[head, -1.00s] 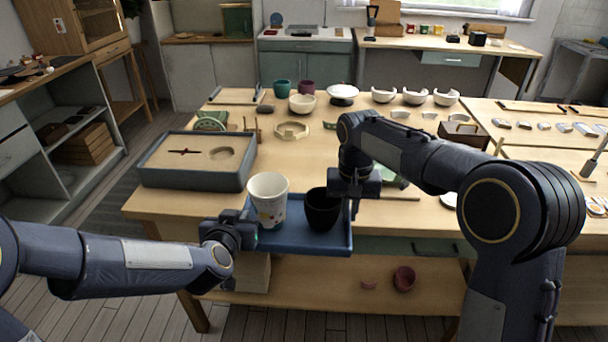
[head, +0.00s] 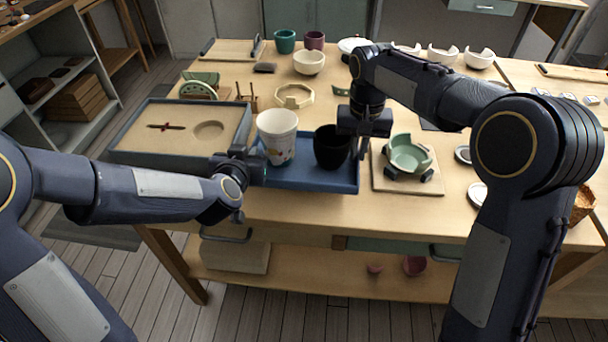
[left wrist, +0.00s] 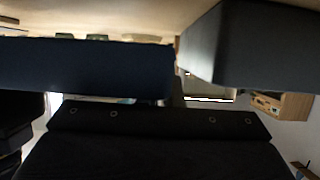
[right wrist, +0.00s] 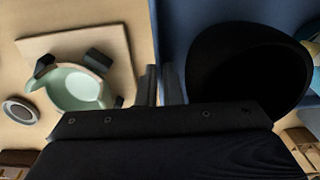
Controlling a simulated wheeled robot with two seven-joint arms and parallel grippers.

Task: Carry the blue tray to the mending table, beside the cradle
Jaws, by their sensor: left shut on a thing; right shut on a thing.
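The blue tray (head: 300,178) is level at the front of the mending table (head: 400,222), bearing a white speckled cup (head: 277,138) and a black cup (head: 331,150). My left gripper (head: 250,170) is shut on its left edge, and my right gripper (head: 364,140) is shut on its right edge. The tray's wall fills much of the left wrist view (left wrist: 90,65). The cradle (head: 408,160), holding a pale green broken bowl, stands just right of the tray. Whether the tray touches the tabletop cannot be told.
A grey sand box (head: 180,160) stands close left of the tray. Behind are a cream octagonal ring (head: 294,95), a cream bowl (head: 309,62) and teal (head: 284,41) and purple (head: 314,40) cups. Small round tins (head: 464,154) lie right of the cradle.

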